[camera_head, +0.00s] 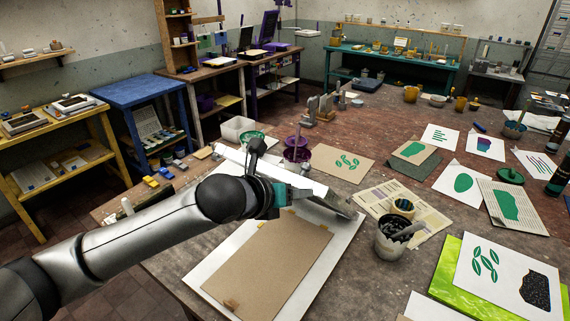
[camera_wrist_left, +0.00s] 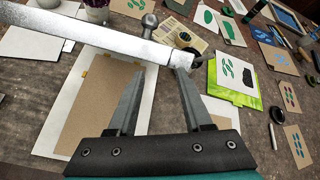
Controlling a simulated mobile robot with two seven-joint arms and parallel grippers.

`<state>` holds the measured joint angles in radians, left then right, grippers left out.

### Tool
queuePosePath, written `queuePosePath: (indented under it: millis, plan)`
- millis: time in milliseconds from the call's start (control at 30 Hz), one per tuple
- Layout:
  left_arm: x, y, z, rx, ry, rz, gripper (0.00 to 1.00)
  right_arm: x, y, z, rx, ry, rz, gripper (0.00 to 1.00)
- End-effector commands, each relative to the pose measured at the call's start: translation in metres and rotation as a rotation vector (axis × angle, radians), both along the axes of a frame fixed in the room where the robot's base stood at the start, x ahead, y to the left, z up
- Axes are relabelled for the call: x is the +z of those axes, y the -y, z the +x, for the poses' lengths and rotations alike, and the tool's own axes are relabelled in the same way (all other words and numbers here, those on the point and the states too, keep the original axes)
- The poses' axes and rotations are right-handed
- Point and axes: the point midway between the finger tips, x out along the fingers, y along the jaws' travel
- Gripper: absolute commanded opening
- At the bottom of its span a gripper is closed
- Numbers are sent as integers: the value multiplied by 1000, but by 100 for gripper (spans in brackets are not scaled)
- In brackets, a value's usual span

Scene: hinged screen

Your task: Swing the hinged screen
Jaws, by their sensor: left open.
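The hinged screen shows as a pale, narrow frame (camera_head: 238,160) in the head view, slanting from upper left to lower right above a white base. In the left wrist view its pale bar (camera_wrist_left: 85,32) crosses the upper part, with a dark end piece at the right. A brown sheet (camera_head: 268,262) lies on the white base (camera_head: 205,270); the sheet also shows in the left wrist view (camera_wrist_left: 95,105). My left gripper (camera_wrist_left: 160,82) is open, its fingertips close to the bar. I cannot tell whether they touch it. In the head view the gripper (camera_head: 312,190) partly covers the screen. My right gripper is out of view.
Printed sheets (camera_head: 500,270) cover the right of the table.

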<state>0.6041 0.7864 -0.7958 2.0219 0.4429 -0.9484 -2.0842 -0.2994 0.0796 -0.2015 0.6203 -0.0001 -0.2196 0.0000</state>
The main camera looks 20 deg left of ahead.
Motion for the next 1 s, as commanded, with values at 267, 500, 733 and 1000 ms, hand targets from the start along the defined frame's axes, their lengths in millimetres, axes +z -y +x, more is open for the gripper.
queuePosePath:
  millis: [267,500,733,1000]
  plan:
    - [43,-22,21,-170,161,290,50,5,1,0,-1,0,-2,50]
    - [44,-23,23,-186,173,317,50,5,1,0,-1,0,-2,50]
    - [34,-16,40,-185,172,311,50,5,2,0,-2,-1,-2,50]
    - [15,-4,71,-184,172,310,50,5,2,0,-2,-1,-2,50]
